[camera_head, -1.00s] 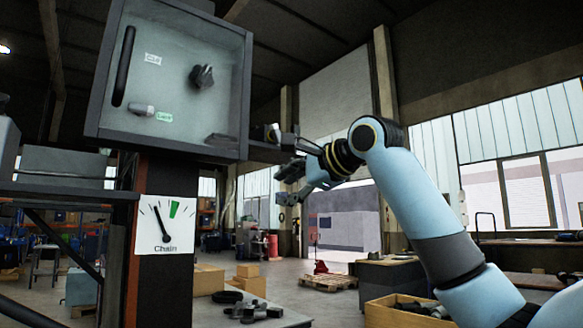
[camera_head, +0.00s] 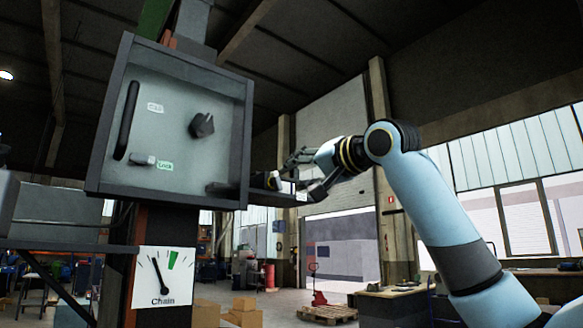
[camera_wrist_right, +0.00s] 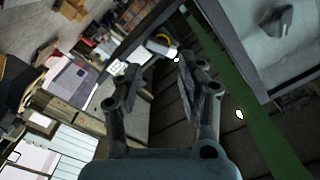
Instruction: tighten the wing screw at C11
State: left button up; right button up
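My right gripper (camera_head: 298,178) is to the right of a glass-fronted cabinet, its fingers spread apart and empty. In the right wrist view the open fingers (camera_wrist_right: 156,82) point toward a small pale cylindrical fitting with a yellowish band (camera_wrist_right: 161,47). This fitting sticks out beside the cabinet, and it also shows in the head view (camera_head: 272,180). It may be the wing screw, but its wings are not clear. A white tag (camera_wrist_right: 118,67) sits near it, too small to read surely. No contact between fingers and fitting is visible. My left gripper is not in view.
The cabinet (camera_head: 119,60) holds a dark knob (camera_head: 202,125) and small tags behind its glass. A dial marked Chain (camera_head: 163,277) hangs below. Boxes and a pallet (camera_head: 327,313) stand far behind.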

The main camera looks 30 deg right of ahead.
aim_at(279, 180)
jog(key=n, duration=0.4)
jog(key=w+n, duration=0.1)
jog(key=n, duration=0.7)
jog(key=shift+w+a+n+p, duration=0.1)
jog(key=shift+w+n+p, duration=0.2)
jog(key=shift+p, duration=0.1)
jog(key=shift+w+a, duration=0.1)
jog(key=shift+w, duration=0.7)
jog(key=shift+w, duration=0.2)
jog(key=shift+w+a, duration=0.1)
jog(key=shift+w, duration=1.65)
grip_shut()
